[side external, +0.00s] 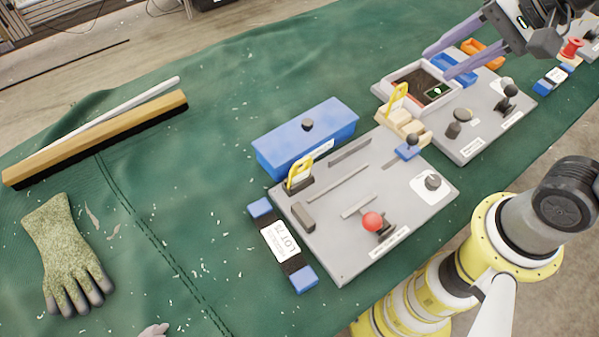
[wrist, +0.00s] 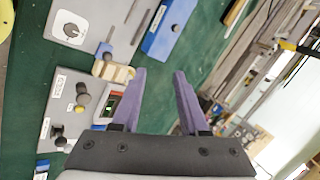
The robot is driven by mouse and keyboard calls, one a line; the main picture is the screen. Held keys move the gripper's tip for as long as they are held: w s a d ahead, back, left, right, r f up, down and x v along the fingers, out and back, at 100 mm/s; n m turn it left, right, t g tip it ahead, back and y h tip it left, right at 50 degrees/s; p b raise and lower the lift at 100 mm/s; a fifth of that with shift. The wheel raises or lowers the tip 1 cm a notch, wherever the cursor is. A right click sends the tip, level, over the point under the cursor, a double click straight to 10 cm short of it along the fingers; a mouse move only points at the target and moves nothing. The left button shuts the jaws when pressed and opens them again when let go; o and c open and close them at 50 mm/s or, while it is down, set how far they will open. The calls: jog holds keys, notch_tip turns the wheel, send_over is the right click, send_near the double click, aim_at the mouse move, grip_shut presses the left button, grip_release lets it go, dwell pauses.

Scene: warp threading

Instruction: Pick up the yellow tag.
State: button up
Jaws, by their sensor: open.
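Two yellow loop-shaped pieces show in the side view, and I cannot tell which is the tag. One yellow piece (side external: 299,171) stands upright at the far left corner of the near grey panel (side external: 405,220). The other yellow piece (side external: 397,98) stands by the wooden stepped block (side external: 403,124), beside the framed tray. My gripper (side external: 438,62) is open and empty, its purple fingers above the far grey panel, to the upper right of both pieces. In the wrist view my gripper (wrist: 160,74) is spread with nothing between the fingers, and neither yellow piece is clearly visible there.
A blue lidded box (side external: 305,135) stands behind the near panel. A red-knobbed lever (side external: 373,222) and a blue-based knob (side external: 409,148) rise from the panels. A glove (side external: 65,250) and a brush (side external: 95,138) lie left on the green cloth, with free room between.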

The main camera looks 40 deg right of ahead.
jog(key=w+a+f+m+g+y, duration=0.2)
jog(key=w+a+f+m, duration=0.2)
jog(key=w+a+m, duration=0.45)
jog(key=n+g, duration=0.3)
send_near(296, 172)
jog(key=shift+w+d+x, duration=0.1)
jog(key=shift+d+x, duration=0.05)
jog(key=shift+x, duration=2.5)
jog(key=shift+w+d+x, duration=0.1)
jog(key=shift+x, duration=2.55)
grip_shut()
